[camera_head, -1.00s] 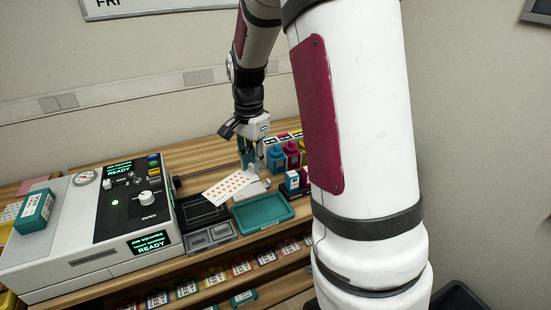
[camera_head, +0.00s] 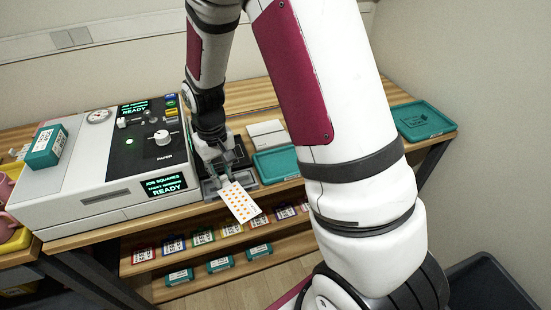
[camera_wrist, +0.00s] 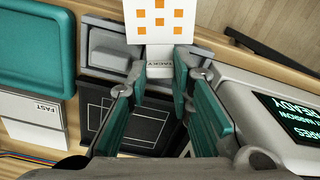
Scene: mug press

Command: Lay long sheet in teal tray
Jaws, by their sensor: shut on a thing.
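A white sheet (camera_head: 241,203) with orange squares hangs from my gripper (camera_head: 220,178) in the head view, tilted down over the table's front edge, just right of the press. In the wrist view the sheet (camera_wrist: 162,20) shows at the top, with a pale strip lettered TACKY at its near end. My gripper (camera_wrist: 160,68) is shut on that end. A teal tray (camera_head: 272,163) lies to the right of my gripper, partly hidden by my arm. It shows in the wrist view (camera_wrist: 35,45) at the left. A second teal tray (camera_head: 424,118) with a dark marking sits at the far right.
The white press (camera_head: 110,170), with lit READY screens, stands at the left with a teal box (camera_head: 48,145) on top. A dark outlined plate (camera_wrist: 130,120) and grey shallow trays (camera_wrist: 110,50) lie below my gripper. Several labelled boxes line the shelves below.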

